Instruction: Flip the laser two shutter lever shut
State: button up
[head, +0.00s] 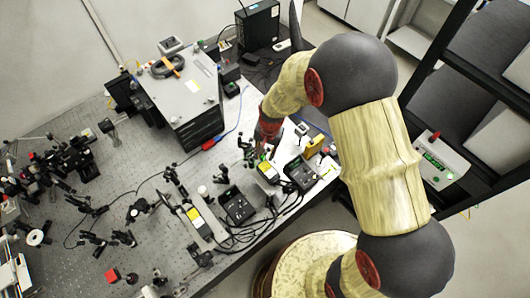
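My arm reaches from the lower right over the bench, and its end hangs over the bench's right part. My gripper (262,154) shows only as a small dark shape below the red and black wrist. Its fingers are too small to tell open from shut. Near it is a box with a yellow label (268,172). A similar yellow-labelled box (197,222) lies further left and nearer. I cannot tell which one is laser two. No shutter lever can be made out; it is too small or hidden.
Dark controller boxes (237,206) and cables crowd the bench near the gripper. A large grey instrument (184,101) stands behind to the left. Optical mounts fill the left of the perforated bench top (130,185). A black shelf rack (435,60) stands to the right.

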jog(key=shift+c, duration=1.2)
jog(key=c, duration=0.4)
grip_shut()
